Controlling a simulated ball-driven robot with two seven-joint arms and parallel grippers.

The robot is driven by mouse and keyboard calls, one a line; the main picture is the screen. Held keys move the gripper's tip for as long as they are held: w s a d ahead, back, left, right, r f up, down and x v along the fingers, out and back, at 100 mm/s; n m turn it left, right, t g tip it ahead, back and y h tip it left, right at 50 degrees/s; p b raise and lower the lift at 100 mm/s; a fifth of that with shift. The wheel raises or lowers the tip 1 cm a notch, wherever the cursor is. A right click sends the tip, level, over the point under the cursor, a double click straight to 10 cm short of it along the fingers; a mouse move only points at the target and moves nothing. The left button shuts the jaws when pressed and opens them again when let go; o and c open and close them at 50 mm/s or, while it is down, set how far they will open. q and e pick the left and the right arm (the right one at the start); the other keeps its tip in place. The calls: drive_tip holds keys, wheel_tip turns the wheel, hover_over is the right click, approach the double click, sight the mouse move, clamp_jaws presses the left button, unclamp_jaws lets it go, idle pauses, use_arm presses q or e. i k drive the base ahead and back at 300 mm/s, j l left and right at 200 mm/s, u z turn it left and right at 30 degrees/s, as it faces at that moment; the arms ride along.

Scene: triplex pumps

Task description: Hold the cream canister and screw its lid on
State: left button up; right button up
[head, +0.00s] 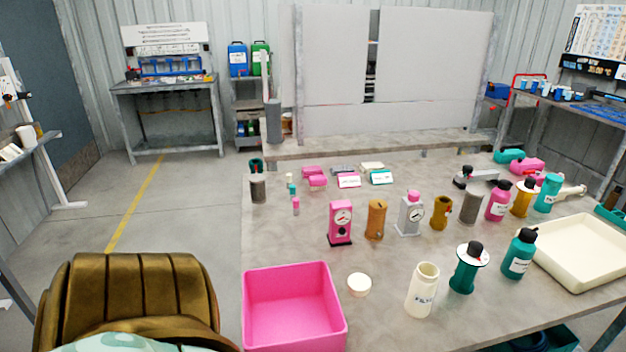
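The cream canister (422,292) stands upright and open-topped near the front of the table, with dark lettering on its side. A round cream lid (359,285) lies flat on the table to its left, apart from it, between the canister and the pink bin. Neither of my grippers shows in the head view, so I cannot see whether they are open or shut.
A pink open bin (293,308) stands at the table's front left corner. A teal container with a black knob (468,268) and a teal bottle (519,254) stand right of the canister. A cream tray (590,252) lies further right. Several gauges, cans and bottles stand behind.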

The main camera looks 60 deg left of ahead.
sight(425, 282)
drive_tip(key=k+j, duration=0.2)
drive_tip(key=j, duration=0.15)
drive_tip(key=k+j, duration=0.25)
drive_tip(key=j, duration=0.15)
drive_tip(key=k+j, duration=0.2)
drive_tip(key=j, duration=0.15)
